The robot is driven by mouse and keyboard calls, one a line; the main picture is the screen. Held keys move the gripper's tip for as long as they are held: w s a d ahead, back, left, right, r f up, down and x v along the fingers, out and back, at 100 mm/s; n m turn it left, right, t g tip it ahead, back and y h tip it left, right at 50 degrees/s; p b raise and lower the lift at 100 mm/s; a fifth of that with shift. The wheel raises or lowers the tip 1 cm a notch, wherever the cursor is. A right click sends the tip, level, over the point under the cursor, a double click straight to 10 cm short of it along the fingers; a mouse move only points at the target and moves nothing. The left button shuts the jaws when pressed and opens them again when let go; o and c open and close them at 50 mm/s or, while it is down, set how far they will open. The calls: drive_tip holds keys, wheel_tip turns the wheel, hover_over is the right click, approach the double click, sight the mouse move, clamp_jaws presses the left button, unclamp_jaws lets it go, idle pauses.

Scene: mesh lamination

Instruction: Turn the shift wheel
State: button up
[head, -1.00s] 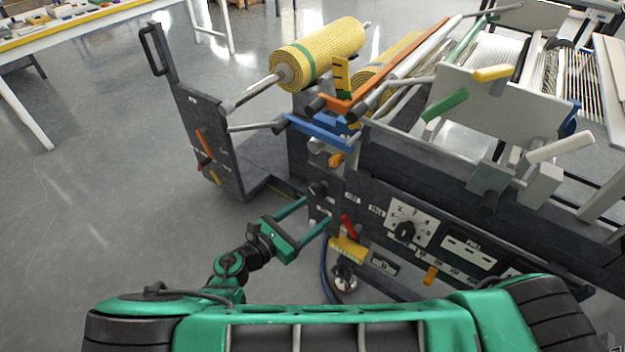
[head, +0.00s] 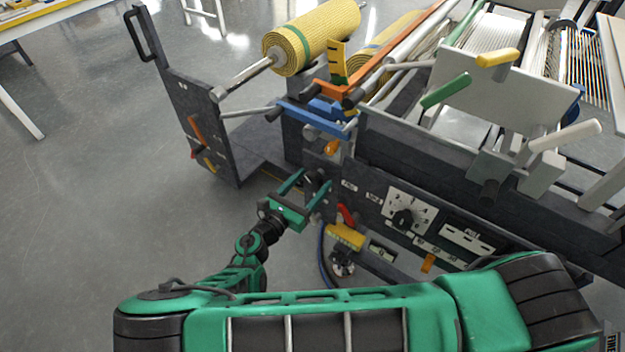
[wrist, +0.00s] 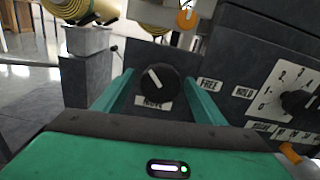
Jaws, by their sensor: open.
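A black round knob with a white pointer line (wrist: 158,84) sits on the dark machine panel, with a small label below it. It is the wheel nearest my gripper; whether it is the shift wheel I cannot read. My gripper (head: 312,182) is open, its green fingers on either side of this knob. In the wrist view the knob shows between the fingers, apparently free of them; contact is unclear. The pointer tilts to the upper left. A second black knob (head: 403,219) on a white numbered dial is to the right, also at the right edge of the wrist view (wrist: 298,102).
A red lever (head: 346,214) and a yellow block (head: 345,236) are just right of and below my gripper. A blue bar (head: 313,118) and an orange knob (wrist: 187,19) are above the wheel. Yellow mesh rolls (head: 311,38) are higher up. Open floor lies left.

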drive_tip(key=shift+w+d, duration=0.35)
drive_tip(key=shift+w, duration=0.1)
drive_tip(key=c, duration=1.1)
drive_tip(key=shift+o, duration=0.2)
